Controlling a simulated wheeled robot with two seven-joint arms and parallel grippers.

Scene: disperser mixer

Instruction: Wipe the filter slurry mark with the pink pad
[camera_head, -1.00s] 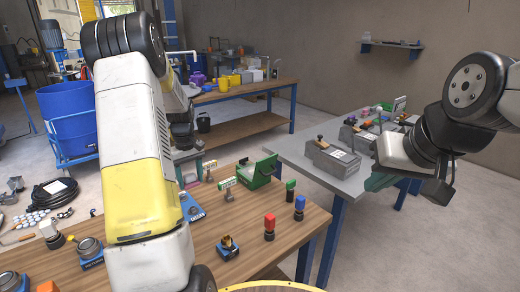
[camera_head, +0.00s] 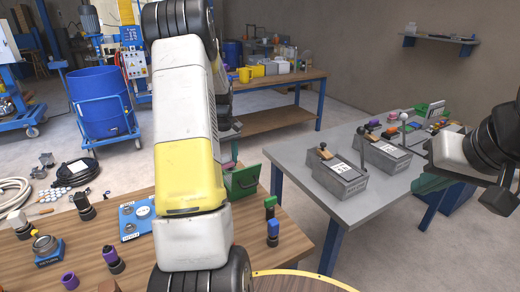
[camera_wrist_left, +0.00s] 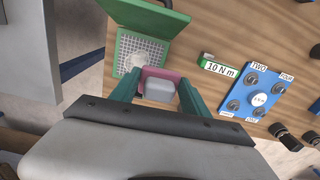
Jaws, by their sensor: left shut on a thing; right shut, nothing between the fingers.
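In the left wrist view my left gripper (camera_wrist_left: 156,92) is shut on the pink pad (camera_wrist_left: 146,73), which has a grey block on its back. The pad is at the near edge of the mesh panel (camera_wrist_left: 152,44) in an open green case (camera_wrist_left: 126,51). A whitish mark (camera_wrist_left: 134,62) lies on the mesh just beyond the pad. I cannot tell whether the pad touches the mesh. In the head view the green case (camera_head: 243,181) is partly behind my left arm, which hides the mark. My right gripper (camera_head: 429,184) is shut and empty beside the grey table.
Right of the case are a "10 N m" label block (camera_wrist_left: 218,68) and a blue plate with round fittings (camera_wrist_left: 257,98). Capped posts (camera_head: 272,230) stand on the wooden table (camera_head: 295,249). The grey table (camera_head: 318,198) holds grey boxes (camera_head: 340,176).

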